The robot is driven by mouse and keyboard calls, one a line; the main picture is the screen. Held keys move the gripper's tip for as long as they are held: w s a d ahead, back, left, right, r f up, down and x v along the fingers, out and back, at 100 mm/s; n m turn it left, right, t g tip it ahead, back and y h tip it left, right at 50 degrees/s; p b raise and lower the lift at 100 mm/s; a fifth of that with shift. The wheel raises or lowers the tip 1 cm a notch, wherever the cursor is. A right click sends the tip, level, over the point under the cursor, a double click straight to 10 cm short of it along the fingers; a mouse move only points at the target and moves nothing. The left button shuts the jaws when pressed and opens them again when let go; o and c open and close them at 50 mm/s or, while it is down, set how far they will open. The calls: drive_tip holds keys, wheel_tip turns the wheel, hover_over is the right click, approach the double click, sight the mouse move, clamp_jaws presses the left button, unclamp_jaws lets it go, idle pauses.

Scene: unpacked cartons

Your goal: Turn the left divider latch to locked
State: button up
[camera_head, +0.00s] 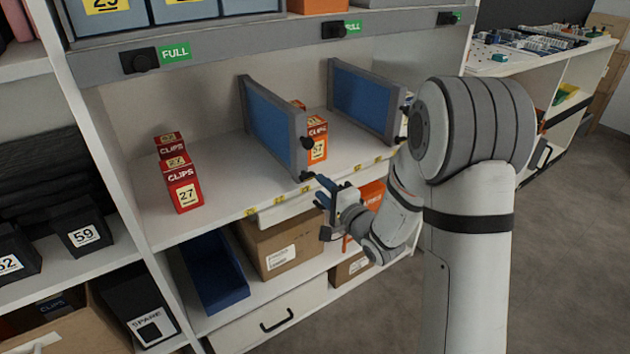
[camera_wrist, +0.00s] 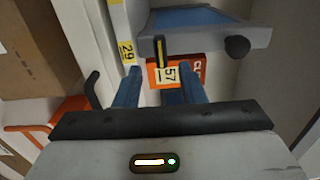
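The left divider (camera_head: 272,118) is a blue panel in a grey frame, upright on the middle shelf. It shows at the top of the wrist view (camera_wrist: 205,32). Its small dark latch (camera_head: 307,175) sits low on the front edge; in the wrist view the latch (camera_wrist: 160,50) is a short dark bar with a yellow stripe. A black knob (camera_head: 306,143) is above it, also in the wrist view (camera_wrist: 237,47). My gripper (camera_head: 319,190) is open with blue fingers, just in front of the latch. In the wrist view the latch lies just beyond the fingertips (camera_wrist: 160,70), between their lines. Contact cannot be told.
A right divider (camera_head: 362,100) stands beside my arm. A red clips box marked 57 (camera_head: 317,145) stands between the dividers, and clips boxes marked 27 (camera_head: 182,185) stand at left. A carton (camera_head: 283,245) and blue bin (camera_head: 215,275) are below. The shelf's left front is clear.

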drive_tip(key=v, duration=0.2)
drive_tip(key=shift+s+d, duration=0.25)
drive_tip(key=shift+s, duration=0.05)
drive_tip(key=s+d+r+n+g+h+p, duration=0.2)
drive_tip(key=d+r+h+p, duration=0.25)
drive_tip(key=r+p, duration=0.3)
drive_tip(key=s+d+r+n+g+h+p, duration=0.2)
drive_tip(key=s+d+r+n+h+p, duration=0.15)
drive_tip(key=d+r+p, duration=0.35)
drive_tip(key=s+r+n+g+h+p, duration=0.1)
drive_tip(key=s+r+n+g+p, duration=0.2)
drive_tip(key=s+r, duration=0.4)
drive_tip(key=s+r+n+g+h+p, duration=0.1)
drive_tip(key=s+r+n+g+p, duration=0.2)
drive_tip(key=s, duration=1.1)
wheel_tip(320, 180, up, 4)
drive_tip(key=g+p, duration=0.2)
drive_tip(key=p, duration=0.2)
drive_tip(key=shift+s+d+r, duration=0.2)
drive_tip(key=shift+s, duration=0.05)
